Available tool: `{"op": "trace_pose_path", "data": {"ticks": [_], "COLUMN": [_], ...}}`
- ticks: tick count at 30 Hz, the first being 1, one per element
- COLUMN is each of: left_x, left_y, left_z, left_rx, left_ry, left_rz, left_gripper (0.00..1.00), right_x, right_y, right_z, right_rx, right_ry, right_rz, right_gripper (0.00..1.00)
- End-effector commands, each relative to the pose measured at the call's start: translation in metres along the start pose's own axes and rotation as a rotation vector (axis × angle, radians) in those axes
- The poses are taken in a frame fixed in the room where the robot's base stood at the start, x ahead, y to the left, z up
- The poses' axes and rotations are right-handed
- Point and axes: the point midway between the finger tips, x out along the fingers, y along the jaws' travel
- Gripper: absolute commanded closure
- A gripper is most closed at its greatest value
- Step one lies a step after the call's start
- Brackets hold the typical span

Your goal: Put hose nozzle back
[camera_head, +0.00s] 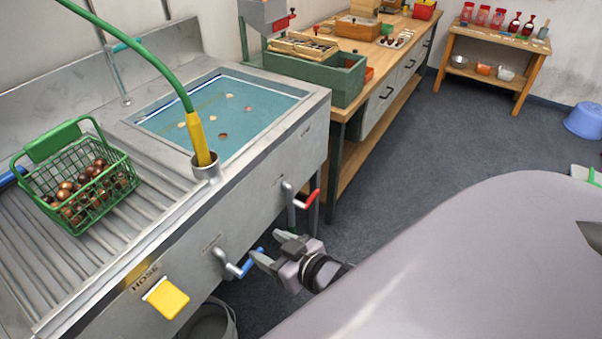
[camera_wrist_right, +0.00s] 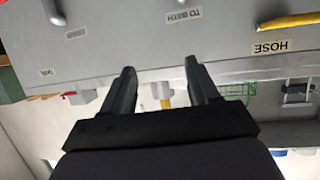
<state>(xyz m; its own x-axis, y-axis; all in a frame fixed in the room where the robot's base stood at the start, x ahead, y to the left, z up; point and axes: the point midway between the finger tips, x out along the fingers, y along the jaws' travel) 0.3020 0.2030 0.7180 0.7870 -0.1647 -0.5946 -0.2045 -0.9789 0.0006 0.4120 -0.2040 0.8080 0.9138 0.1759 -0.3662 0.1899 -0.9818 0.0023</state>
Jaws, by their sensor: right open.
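The yellow hose nozzle (camera_head: 202,140) stands upright in a round metal holder (camera_head: 207,170) on the sink's front rim. Its lower end is hidden inside the holder. The green hose (camera_head: 155,50) arches up from its top to the upper left. My right gripper (camera_head: 266,247) is open and empty in front of the sink, below and right of the nozzle, close to the blue-handled lever (camera_head: 247,268). The right wrist view shows its two fingers apart (camera_wrist_right: 160,78) before the grey sink front. A yellow paddle (camera_head: 166,298) sits under the HOSE label (camera_head: 145,277). My left gripper is not in view.
A green wire basket (camera_head: 110,196) of chestnuts stands on the ribbed drainboard (camera_head: 160,215). The water basin (camera_head: 240,125) holds several floating chestnuts. A red-handled lever (camera_head: 305,198) juts from the sink front. A bucket (camera_head: 212,322) stands below. Floor to the right is partly clear.

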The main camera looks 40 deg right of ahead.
Motion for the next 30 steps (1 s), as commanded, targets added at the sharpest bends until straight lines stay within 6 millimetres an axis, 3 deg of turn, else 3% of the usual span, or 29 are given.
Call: {"op": "trace_pose_path", "data": {"ticks": [1, 3, 6, 9, 30], "left_x": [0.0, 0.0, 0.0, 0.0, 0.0], "left_y": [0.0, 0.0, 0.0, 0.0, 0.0], "left_z": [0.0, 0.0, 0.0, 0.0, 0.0], "left_rx": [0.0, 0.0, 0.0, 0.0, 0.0], "left_ry": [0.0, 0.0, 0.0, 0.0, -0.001], "left_rz": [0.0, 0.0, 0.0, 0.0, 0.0], "left_gripper": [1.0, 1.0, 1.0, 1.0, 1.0], "right_x": [-0.014, -0.031, -0.051, -0.064, -0.068], "right_y": [-0.005, -0.011, -0.017, -0.021, -0.022], "right_z": [0.033, 0.066, 0.1, 0.118, 0.124], "right_rx": [0.005, 0.002, -0.001, -0.002, -0.004], "right_ry": [-0.067, -0.135, -0.209, -0.249, -0.263], "right_rz": [-0.002, -0.005, -0.01, -0.013, -0.014], "right_gripper": [0.4, 0.4, 0.4, 0.4, 0.4]}}
